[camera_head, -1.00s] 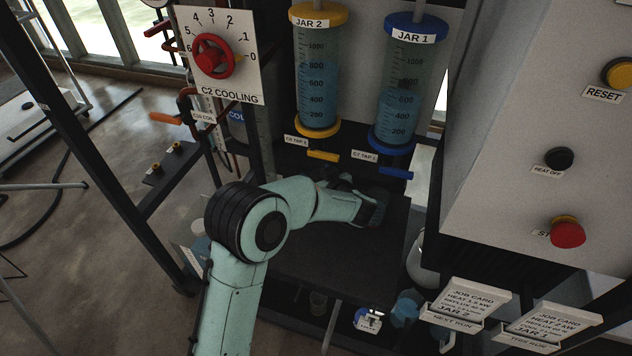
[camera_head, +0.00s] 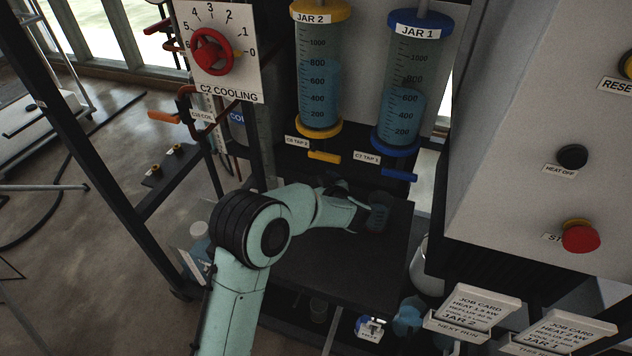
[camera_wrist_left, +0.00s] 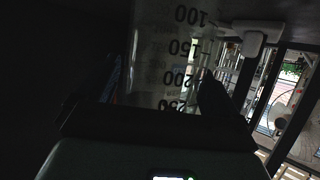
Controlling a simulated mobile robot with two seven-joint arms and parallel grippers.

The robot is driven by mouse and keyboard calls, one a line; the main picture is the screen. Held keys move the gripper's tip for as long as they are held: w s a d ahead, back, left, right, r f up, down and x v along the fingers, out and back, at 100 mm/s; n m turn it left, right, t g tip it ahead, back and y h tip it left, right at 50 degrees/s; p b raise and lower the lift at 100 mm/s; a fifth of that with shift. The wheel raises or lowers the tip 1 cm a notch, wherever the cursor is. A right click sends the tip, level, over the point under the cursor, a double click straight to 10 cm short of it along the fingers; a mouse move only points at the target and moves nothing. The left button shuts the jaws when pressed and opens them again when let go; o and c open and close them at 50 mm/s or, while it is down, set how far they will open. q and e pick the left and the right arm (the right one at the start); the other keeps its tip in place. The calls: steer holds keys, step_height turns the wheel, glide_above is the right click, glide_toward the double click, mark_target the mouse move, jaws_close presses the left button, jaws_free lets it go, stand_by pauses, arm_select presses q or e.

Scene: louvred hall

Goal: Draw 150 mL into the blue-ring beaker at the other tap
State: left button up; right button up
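A clear beaker (camera_head: 378,213) is at the end of my left arm, above the dark shelf and below the jars. My left gripper (camera_head: 360,207) is shut on it from the side. In the left wrist view the beaker (camera_wrist_left: 165,60) stands between the fingers, its scale reading 100 to 250. I cannot make out its ring or a liquid level. JAR 1 (camera_head: 402,95), with blue collars, holds blue liquid to about 600; its tap has a blue handle (camera_head: 399,174). JAR 2 (camera_head: 318,85), with yellow collars, is filled to about 800; its tap has a yellow handle (camera_head: 324,157).
The dark shelf (camera_head: 320,265) is bare around the beaker. The C2 COOLING dial (camera_head: 212,52) is at upper left. A panel with the HEAT OFF knob (camera_head: 572,157) and a red button (camera_head: 580,237) stands at right. Job cards (camera_head: 470,308) and more vessels (camera_head: 408,315) are lower down.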

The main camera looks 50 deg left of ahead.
arm_select(q)
steer(key=shift+r, duration=0.2)
steer(key=p+v, duration=0.1)
steer(key=v, duration=0.3)
steer(key=shift+d+r, duration=0.15)
steer(key=p+v, duration=0.2)
steer(key=v, duration=0.5)
steer(key=shift+s+d, duration=0.2)
steer(key=shift+d, duration=0.1)
arm_select(e)
steer(key=shift+g, duration=0.4)
steer(key=s+a+r, duration=0.2)
steer(key=r, duration=0.1)
steer(key=shift+s+a+r, duration=0.1)
steer(key=shift+s+r, duration=0.2)
steer(key=shift+s, duration=0.05)
